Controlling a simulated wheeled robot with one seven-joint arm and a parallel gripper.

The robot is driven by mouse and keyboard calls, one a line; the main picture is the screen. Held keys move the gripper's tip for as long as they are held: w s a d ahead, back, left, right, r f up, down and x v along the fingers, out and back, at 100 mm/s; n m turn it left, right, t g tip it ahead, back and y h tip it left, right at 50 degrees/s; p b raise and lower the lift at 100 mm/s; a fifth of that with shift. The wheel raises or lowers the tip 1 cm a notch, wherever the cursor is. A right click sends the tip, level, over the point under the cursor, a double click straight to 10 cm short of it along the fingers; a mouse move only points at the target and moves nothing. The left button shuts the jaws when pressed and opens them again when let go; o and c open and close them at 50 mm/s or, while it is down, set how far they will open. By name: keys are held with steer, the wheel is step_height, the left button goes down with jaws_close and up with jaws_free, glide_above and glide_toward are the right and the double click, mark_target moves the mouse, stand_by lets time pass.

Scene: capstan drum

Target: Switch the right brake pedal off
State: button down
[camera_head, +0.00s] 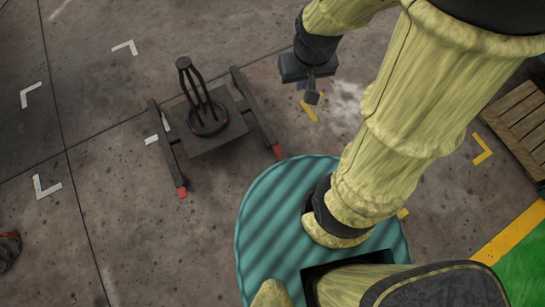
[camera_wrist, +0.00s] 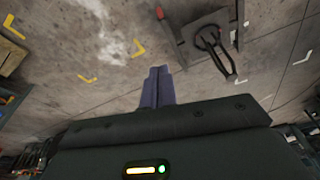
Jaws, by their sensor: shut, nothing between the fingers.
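The dark capstan (camera_head: 208,118) stands on a square plate between two long dark rails, with several upright bars on its drum. A small red piece at the near end of the right rail looks like the right brake pedal (camera_head: 279,153); it also shows in the wrist view (camera_wrist: 159,13). A matching red piece, the left pedal (camera_head: 182,192), ends the left rail. Whether either is pressed or raised is too small to tell. My gripper (camera_head: 311,97) is shut and empty, above the floor to the right of the right rail, apart from it. Its fingers show in the wrist view (camera_wrist: 157,86).
A wooden pallet (camera_head: 520,120) lies at the right edge. Yellow and white corner marks are painted on the concrete floor. The floor around the capstan is clear. A dark object with orange (camera_head: 8,250) is at the left edge.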

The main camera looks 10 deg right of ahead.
steer(key=w+a+f+n+g+h+b, duration=0.15)
steer(key=w+f+b, duration=0.25)
steer(key=f+b, duration=0.7)
steer(key=w+a+f+n+g+h+b, duration=0.1)
steer(key=w+f+n+b, duration=0.35)
steer(key=f, duration=1.15)
steer(key=n+t+h+b, duration=0.6)
steer(key=n+h+b, duration=0.5)
steer(key=b, duration=3.4)
glide_toward(278, 150)
steer(key=a+f, duration=0.4)
steer(key=f, duration=0.2)
steer(key=shift+s+d+p, duration=0.15)
steer(key=shift+s+p, duration=0.1)
steer(key=shift+p, duration=0.05)
steer(key=b+x, duration=0.1)
steer(key=x, duration=0.8)
steer(key=shift+d+f+b, duration=0.2)
steer(key=shift+d+b, duration=0.05)
steer(key=shift+b, duration=0.1)
steer(key=shift+s+d+r+p, duration=0.15)
steer(key=shift+s+r+p, duration=0.05)
steer(key=shift+r+p, duration=0.45)
steer(key=shift+s+d+r+p, duration=0.1)
steer(key=shift+s+r+p, duration=0.15)
steer(key=shift+r+p, duration=0.4)
steer(key=shift+s+d+r+p, duration=0.15)
steer(key=shift+s+r+p, duration=0.05)
steer(key=shift+r+p, duration=0.45)
